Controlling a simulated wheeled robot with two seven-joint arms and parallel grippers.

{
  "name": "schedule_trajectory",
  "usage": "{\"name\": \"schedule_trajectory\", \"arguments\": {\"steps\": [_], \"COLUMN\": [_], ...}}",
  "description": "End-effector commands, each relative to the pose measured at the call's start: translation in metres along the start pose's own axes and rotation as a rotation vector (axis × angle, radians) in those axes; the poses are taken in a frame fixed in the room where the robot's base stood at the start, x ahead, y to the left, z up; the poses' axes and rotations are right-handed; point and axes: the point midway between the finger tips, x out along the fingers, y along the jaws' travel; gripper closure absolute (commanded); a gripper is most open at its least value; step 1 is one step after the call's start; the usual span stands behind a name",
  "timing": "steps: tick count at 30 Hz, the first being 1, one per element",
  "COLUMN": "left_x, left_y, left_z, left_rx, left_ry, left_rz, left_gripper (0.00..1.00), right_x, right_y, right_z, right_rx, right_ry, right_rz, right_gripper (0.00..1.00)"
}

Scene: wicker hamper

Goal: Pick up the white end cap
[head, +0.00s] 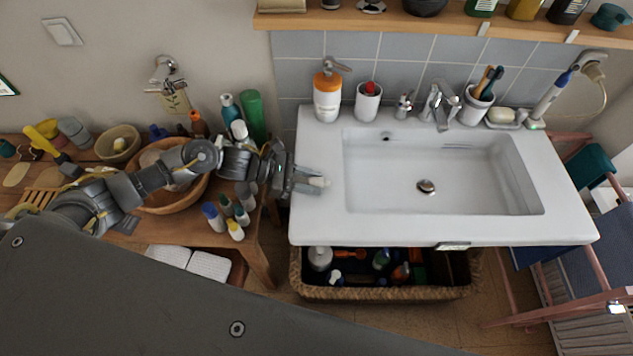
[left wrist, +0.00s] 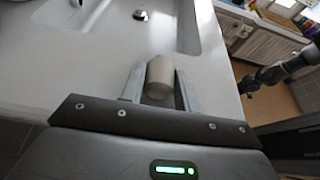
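The white end cap (left wrist: 160,76) is a short pale cylinder. In the left wrist view it stands out between the two fingers of my left gripper (left wrist: 160,88), which press on it from both sides. In the head view my left gripper (head: 312,182) is over the left rim of the white sink, and the cap (head: 319,182) shows at its fingertips. I cannot tell whether the cap touches the sink top. What looks like my right gripper (left wrist: 249,86) is small and dark at the right of the left wrist view; its fingers are unclear.
The sink (head: 400,227) has a soap dispenser (head: 327,97), cups and a tap (head: 440,105) along its back. A wicker hamper (head: 385,293) with bottles stands below. A wooden table (head: 255,245) with a bowl and several bottles is at left. The basin is empty.

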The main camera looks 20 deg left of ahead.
Motion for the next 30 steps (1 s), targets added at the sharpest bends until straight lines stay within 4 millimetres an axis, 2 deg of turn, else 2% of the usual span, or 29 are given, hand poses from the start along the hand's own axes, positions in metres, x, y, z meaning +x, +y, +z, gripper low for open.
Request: {"name": "schedule_trajectory", "arguments": {"steps": [1, 4, 14, 20, 28, 30], "left_x": [0.0, 0.0, -0.001, -0.009, -0.065, -0.08], "left_y": [0.0, 0.0, 0.0, 0.001, -0.037, -0.052], "left_z": [0.0, 0.0, 0.003, 0.022, 0.066, 0.067], "left_rx": [0.0, 0.0, 0.003, 0.01, 0.009, 0.004], "left_ry": [0.0, 0.0, -0.001, -0.002, 0.003, 0.006], "left_rz": [0.0, 0.0, 0.0, 0.001, 0.001, 0.0], "left_gripper": [0.79, 0.91, 0.91, 0.91, 0.91, 0.91], "right_x": [0.0, 0.0, 0.004, 0.023, 0.042, 0.051], "right_y": [0.001, 0.003, 0.003, 0.003, 0.0, -0.002], "right_z": [0.0, 0.0, 0.0, 0.001, 0.001, 0.001], "right_rx": [-0.001, -0.001, -0.002, -0.002, 0.0, 0.0], "right_ry": [0.0, 0.0, 0.001, 0.001, 0.004, 0.004], "right_rz": [0.001, 0.003, 0.004, 0.004, 0.0, -0.001], "right_gripper": [0.64, 0.64, 0.64, 0.64, 0.64, 0.64]}}
